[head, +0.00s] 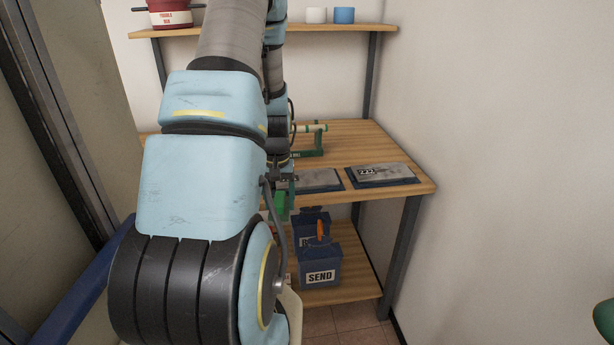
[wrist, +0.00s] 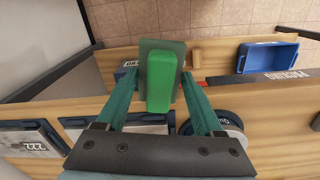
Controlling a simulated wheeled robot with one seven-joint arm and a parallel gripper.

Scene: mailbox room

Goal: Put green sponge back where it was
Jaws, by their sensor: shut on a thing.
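The green sponge (wrist: 160,82) is between the two teal fingers of my gripper (wrist: 160,74) in the wrist view. A darker grey-green layer shows along the sponge's edges. My gripper is shut on it. In the head view the green sponge (head: 281,206) hangs under my gripper (head: 284,184), at the front edge of the wooden table (head: 360,140). My arm hides much of the table's left side. I cannot tell where the sponge stood before.
Two grey-topped trays (head: 318,180) (head: 382,175) lie on the table. Below, on the lower shelf (head: 350,262), stands a blue SEND box (head: 319,270) with an orange item at its top. A blue bin (wrist: 268,57) shows in the wrist view. A green stand (head: 308,143) is further back.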

